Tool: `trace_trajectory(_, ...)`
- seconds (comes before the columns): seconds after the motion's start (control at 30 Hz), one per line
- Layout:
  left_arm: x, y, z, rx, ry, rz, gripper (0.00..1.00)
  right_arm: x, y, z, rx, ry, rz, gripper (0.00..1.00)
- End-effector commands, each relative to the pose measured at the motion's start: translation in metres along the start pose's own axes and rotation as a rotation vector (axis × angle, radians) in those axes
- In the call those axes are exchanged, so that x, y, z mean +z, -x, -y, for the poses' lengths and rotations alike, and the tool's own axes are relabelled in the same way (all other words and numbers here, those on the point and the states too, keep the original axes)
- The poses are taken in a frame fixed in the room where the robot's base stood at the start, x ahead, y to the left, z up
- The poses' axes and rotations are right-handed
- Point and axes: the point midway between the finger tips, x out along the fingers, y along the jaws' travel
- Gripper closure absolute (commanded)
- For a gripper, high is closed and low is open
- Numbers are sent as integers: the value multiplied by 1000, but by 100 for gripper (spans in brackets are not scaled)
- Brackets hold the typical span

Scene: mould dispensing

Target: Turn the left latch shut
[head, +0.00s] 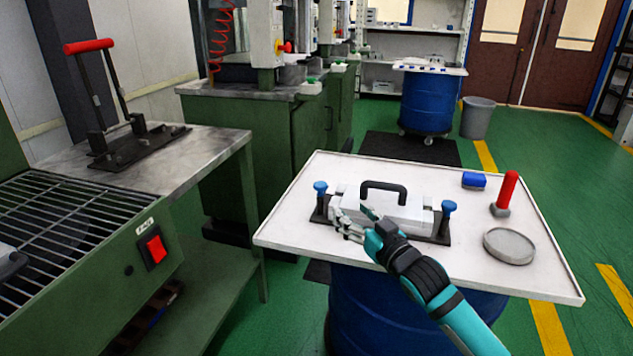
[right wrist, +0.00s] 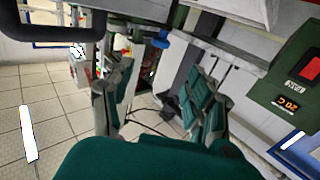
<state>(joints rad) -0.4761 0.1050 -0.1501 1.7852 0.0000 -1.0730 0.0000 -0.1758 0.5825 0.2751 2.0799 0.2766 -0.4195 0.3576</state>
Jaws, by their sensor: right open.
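The grey metal mould (head: 405,213) with a black handle (head: 384,187) lies on a black base on the white tray table. The left latch (head: 320,188) has a blue knob and stands upright at the mould's left end. The right latch (head: 448,208), also blue-topped, stands at the other end. My right gripper (head: 350,222) is open in front of the mould's left part, to the right of the left latch. In the right wrist view a blue knob (right wrist: 158,40) shows beyond the open fingers, with the black handle (right wrist: 68,34) at upper left. My left gripper is not in view.
On the white table (head: 478,266) are a red-handled tool (head: 508,188), a blue block (head: 474,180) and a round grey dish (head: 509,246), all right of the mould. A green machine with a red switch (head: 153,248) and a metal bench (head: 190,165) stand at left.

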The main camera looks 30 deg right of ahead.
Motion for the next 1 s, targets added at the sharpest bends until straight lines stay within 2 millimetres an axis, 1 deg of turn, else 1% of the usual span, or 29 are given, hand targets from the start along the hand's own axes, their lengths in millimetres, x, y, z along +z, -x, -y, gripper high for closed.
trace_trajectory(0.03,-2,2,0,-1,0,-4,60,-2,-10,0,0,2,-4,44)
trace_trajectory(0.4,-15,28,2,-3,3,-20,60,-1,-92,-1,2,1,-3,44)
trace_trajectory(0.6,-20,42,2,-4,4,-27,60,-1,-129,-1,2,2,-2,44)
trace_trajectory(0.7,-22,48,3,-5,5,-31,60,0,-142,0,1,1,0,44)
trace_trajectory(0.8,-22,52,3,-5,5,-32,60,0,-150,0,1,1,0,44)
trace_trajectory(1.0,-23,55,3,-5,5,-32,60,0,-154,0,0,2,0,44)
